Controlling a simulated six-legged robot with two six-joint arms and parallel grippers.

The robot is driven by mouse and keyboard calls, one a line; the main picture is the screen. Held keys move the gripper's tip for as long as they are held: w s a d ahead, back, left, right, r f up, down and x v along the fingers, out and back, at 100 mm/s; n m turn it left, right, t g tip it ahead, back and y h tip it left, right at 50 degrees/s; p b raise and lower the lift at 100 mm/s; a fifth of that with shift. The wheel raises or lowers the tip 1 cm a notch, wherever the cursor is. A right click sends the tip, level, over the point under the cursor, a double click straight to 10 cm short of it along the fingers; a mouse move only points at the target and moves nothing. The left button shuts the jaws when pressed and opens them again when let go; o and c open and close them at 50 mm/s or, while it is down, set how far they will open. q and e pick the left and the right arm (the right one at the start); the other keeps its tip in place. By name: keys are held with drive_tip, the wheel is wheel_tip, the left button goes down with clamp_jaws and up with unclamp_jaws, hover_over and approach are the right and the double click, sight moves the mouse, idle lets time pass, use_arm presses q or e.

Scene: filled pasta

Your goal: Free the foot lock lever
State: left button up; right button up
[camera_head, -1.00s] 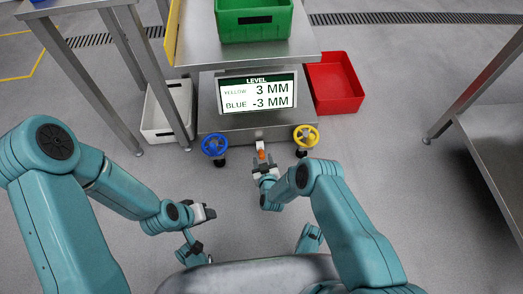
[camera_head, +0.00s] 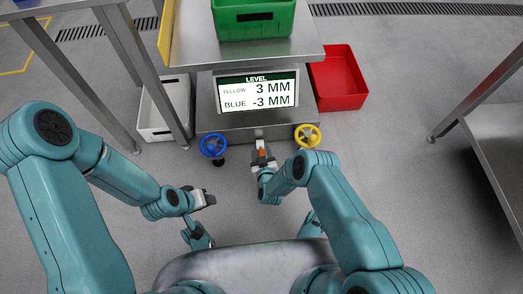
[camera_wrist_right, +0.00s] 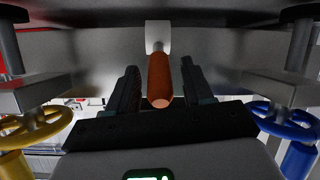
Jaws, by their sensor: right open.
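The foot lock lever has an orange grip (camera_head: 262,153) and sits at the front lower edge of the steel machine, between the two handwheels. In the right wrist view the lever's orange grip (camera_wrist_right: 159,80) hangs from a pale block, with its end towards the camera. My right gripper (camera_head: 262,160) is open, with one finger on each side of the grip. In the right wrist view its fingers (camera_wrist_right: 160,90) stand apart from the grip, with gaps on both sides. My left gripper (camera_head: 205,199) is held low over the floor at the left; its finger gap is not clear.
A blue handwheel (camera_head: 213,145) and a yellow handwheel (camera_head: 307,136) flank the lever. A display (camera_head: 257,93) reads yellow 3 MM, blue -3 MM. A red bin (camera_head: 337,80) and a white bin (camera_head: 160,110) stand beside the machine. The floor in front is clear.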

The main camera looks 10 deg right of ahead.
use_arm(q)
drive_tip(key=shift+w, duration=0.3)
use_arm(e)
drive_tip(key=shift+w+f, duration=0.1)
clamp_jaws()
drive_tip(key=shift+s+f+t, duration=0.25)
drive_tip(key=shift+f+t, duration=0.15)
drive_tip(key=shift+t, duration=0.3)
use_arm(q)
drive_tip(key=shift+s, duration=0.15)
use_arm(e)
unclamp_jaws()
use_arm(q)
drive_tip(key=shift+s, duration=0.1)
use_arm(e)
drive_tip(key=shift+s, duration=0.1)
